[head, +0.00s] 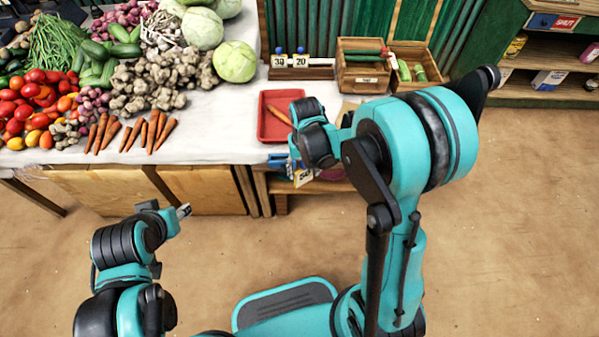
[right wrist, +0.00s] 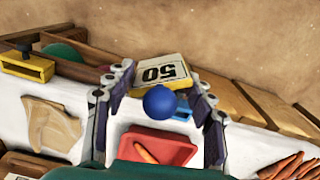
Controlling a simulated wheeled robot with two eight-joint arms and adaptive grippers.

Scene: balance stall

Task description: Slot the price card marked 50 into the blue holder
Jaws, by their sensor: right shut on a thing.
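The price card marked 50 (right wrist: 163,72) is yellow-edged and white, with a round blue knob (right wrist: 159,101). It appears upside down in the right wrist view, between the fingers of my right gripper (right wrist: 160,92). That gripper (head: 297,165) is shut on the card, which shows in the head view (head: 302,177) at the table's front edge. The blue holder (right wrist: 183,114) shows partly behind the knob, and in the head view (head: 277,160) beside the gripper. I cannot tell whether card and holder touch. My left gripper (head: 183,211) hangs in front of the table; its opening is unclear.
A red tray (head: 270,128) with a carrot lies just behind the gripper. A yellow holder (right wrist: 24,66) stands to one side. Cards marked 30 and 20 (head: 290,60) stand in a rack behind. Wooden crates (head: 361,74) are back right; vegetables (head: 150,85) fill the left.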

